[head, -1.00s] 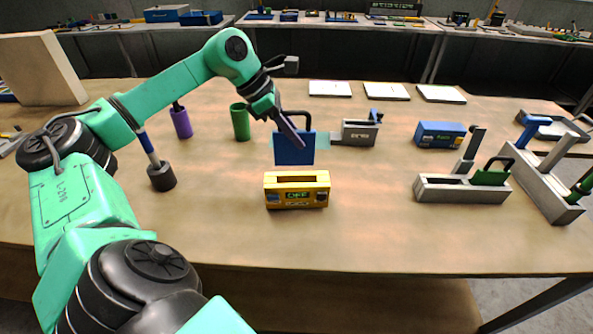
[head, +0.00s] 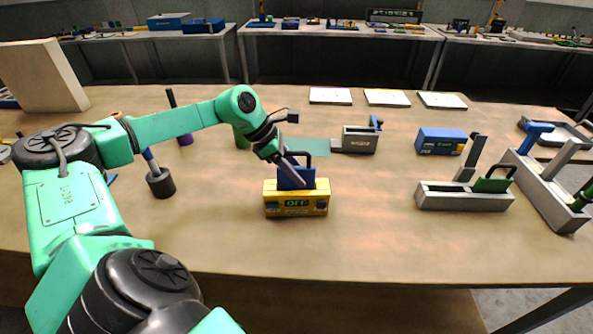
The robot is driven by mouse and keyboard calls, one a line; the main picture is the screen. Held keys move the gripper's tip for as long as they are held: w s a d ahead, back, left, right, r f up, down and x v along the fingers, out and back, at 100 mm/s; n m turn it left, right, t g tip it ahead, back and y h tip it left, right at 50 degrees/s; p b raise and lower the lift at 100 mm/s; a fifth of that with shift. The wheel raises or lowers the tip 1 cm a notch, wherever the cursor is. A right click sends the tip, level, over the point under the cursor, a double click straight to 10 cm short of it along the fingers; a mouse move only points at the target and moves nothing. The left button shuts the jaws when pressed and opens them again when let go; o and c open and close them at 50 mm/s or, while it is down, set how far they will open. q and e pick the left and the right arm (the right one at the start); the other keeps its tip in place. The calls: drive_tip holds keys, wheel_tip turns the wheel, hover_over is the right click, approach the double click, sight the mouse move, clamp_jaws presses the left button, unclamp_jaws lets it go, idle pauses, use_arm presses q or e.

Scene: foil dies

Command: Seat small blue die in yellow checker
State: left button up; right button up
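The small blue die (head: 307,178) has a dark loop handle on top. It stands upright at the slot of the yellow checker (head: 274,207), its lower part hidden behind the checker's front wall. I cannot tell how deep it sits. The checker's front shows a small display with green letters that look like OFF. My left gripper (head: 294,174) reaches in from the upper left and is shut on the die, one dark finger across its front face. The other finger is hidden. My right gripper is not in view.
A teal mat (head: 318,147) lies behind the checker. A grey holder (head: 360,141) and a blue box (head: 441,141) stand behind to the right. A grey slotted block (head: 450,199) with a green die is at right. The table front (head: 370,245) is clear.

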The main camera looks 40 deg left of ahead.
use_arm(q)
drive_tip(key=shift+r, duration=0.15)
drive_tip(key=shift+a+r, duration=0.15)
drive_tip(key=shift+a, duration=0.05)
drive_tip(key=b+v, duration=0.3)
drive_tip(key=v, duration=0.8)
drive_tip(key=shift+s+r, duration=0.15)
drive_tip(key=shift+r, duration=0.1)
drive_tip(key=shift+r, duration=0.1)
